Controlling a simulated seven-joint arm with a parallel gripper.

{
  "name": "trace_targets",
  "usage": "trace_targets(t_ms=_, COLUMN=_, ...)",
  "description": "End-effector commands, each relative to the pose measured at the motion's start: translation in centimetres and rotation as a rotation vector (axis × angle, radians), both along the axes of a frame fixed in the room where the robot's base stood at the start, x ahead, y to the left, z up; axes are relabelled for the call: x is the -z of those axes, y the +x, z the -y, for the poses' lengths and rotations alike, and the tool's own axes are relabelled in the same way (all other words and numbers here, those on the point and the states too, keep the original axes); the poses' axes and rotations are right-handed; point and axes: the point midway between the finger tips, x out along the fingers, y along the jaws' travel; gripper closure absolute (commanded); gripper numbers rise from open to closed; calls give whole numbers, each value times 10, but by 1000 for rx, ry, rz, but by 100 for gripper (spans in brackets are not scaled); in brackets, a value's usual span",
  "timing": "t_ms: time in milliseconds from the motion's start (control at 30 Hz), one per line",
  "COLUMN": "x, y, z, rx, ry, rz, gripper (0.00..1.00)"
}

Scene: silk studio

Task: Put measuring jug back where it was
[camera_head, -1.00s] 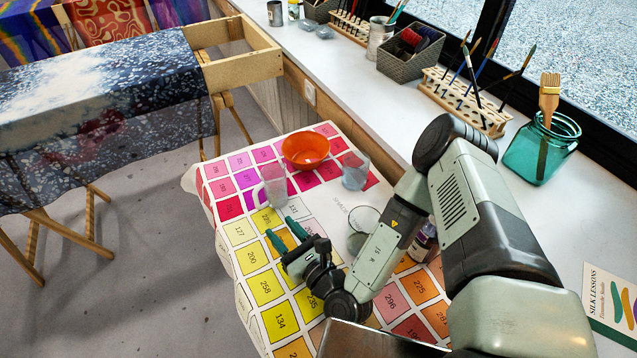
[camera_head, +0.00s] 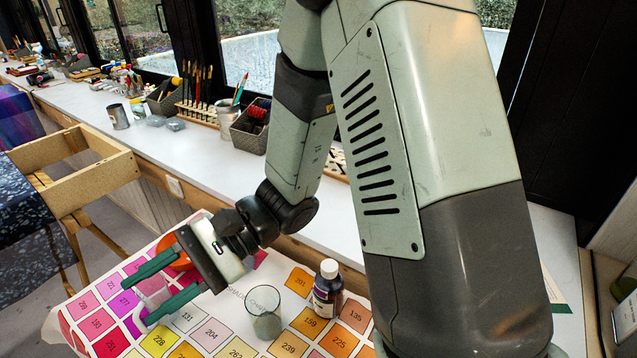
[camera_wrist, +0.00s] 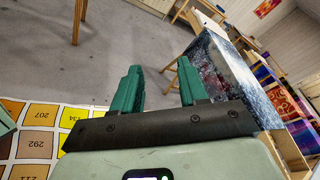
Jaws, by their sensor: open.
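A clear glass (camera_head: 264,311) with greyish contents stands to the right, apart from my gripper.
A dark bottle with a white cap (camera_head: 327,290) stands right of the glass. An orange bowl (camera_head: 178,256) is partly hidden behind my gripper. The windowsill (camera_head: 205,160) behind holds brushes and baskets. A wooden frame (camera_head: 75,170) stands at the left, beyond the cloth (camera_head: 72,318).

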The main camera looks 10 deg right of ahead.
Motion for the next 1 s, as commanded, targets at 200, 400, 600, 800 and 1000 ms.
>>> trace_targets(t_ms=200, x=-33, y=-22, z=61, rx=-163, ry=-294, rz=362, gripper=57)
trace_targets(t_ms=400, x=-61, y=-28, z=127, rx=-208, ry=-596, rz=696, gripper=57)
trace_targets(t_ms=600, x=-100, y=-29, z=193, rx=-161, ry=-899, rz=1023, gripper=57)
trace_targets(t_ms=800, x=-134, y=-33, z=238, rx=-83, ry=-1104, rz=1243, gripper=57)
trace_targets(t_ms=1000, x=-146, y=-36, z=252, rx=-53, ry=-1170, rz=1311, gripper=57)
